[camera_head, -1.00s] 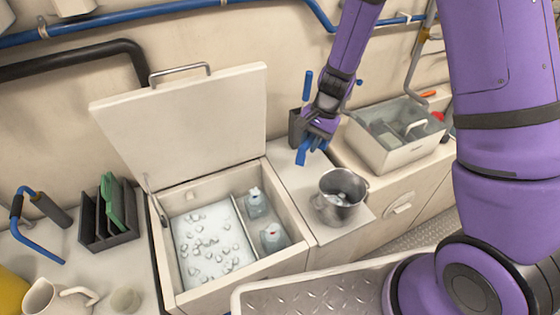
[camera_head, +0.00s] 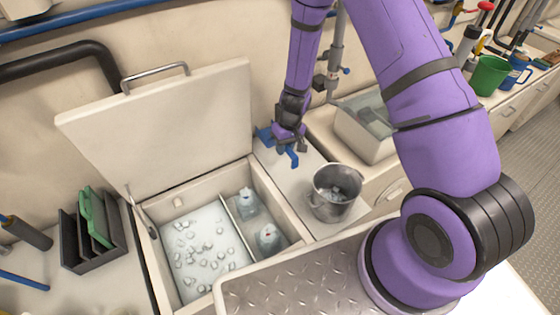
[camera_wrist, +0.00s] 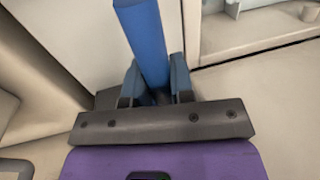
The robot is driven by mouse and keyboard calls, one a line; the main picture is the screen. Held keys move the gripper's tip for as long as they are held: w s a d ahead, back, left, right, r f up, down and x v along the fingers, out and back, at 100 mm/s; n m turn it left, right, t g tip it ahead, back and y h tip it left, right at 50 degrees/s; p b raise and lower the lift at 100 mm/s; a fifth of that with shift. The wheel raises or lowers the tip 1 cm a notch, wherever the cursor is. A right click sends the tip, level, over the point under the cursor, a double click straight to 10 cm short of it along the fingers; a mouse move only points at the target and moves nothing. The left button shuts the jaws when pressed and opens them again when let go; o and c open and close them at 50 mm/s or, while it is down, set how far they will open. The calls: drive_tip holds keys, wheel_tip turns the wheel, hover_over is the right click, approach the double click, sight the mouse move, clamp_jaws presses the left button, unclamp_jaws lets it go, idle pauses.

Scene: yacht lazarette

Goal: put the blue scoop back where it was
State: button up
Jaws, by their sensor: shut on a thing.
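My gripper (camera_head: 287,146) is at the far end of the pale counter, between the raised lid of the ice chest and the metal pot. It is shut on the blue scoop. In the wrist view the scoop's blue bar-like handle (camera_wrist: 147,42) stands between the two blue-grey fingers (camera_wrist: 157,85) and runs up and slightly left, out toward the top edge. In the head view blue parts show on both sides of the gripper, and I cannot clearly separate scoop from fingers. The scoop's bowl is hidden. The dark upright holder seen earlier by the wall is mostly or wholly hidden behind my gripper.
The ice chest (camera_head: 284,204) is open, with ice cubes (camera_head: 200,250) and two bottles inside. A metal pot (camera_head: 336,194) with ice stands in front of the gripper. A clear-lidded bin (camera_head: 366,128) stands to the right. A black rack (camera_head: 88,240) stands left.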

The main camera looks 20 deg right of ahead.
drive_tip(key=shift+f, duration=3.85)
drive_tip(key=shift+f, duration=0.15)
drive_tip(key=o, duration=0.9)
drive_tip(key=r, duration=0.4)
drive_tip(key=d+r, duration=0.1)
drive_tip(key=r, duration=0.3)
drive_tip(key=d+r, duration=0.1)
drive_tip(key=r, duration=0.3)
drive_tip(key=shift+w+d+r, duration=0.15)
drive_tip(key=shift+w, duration=0.05)
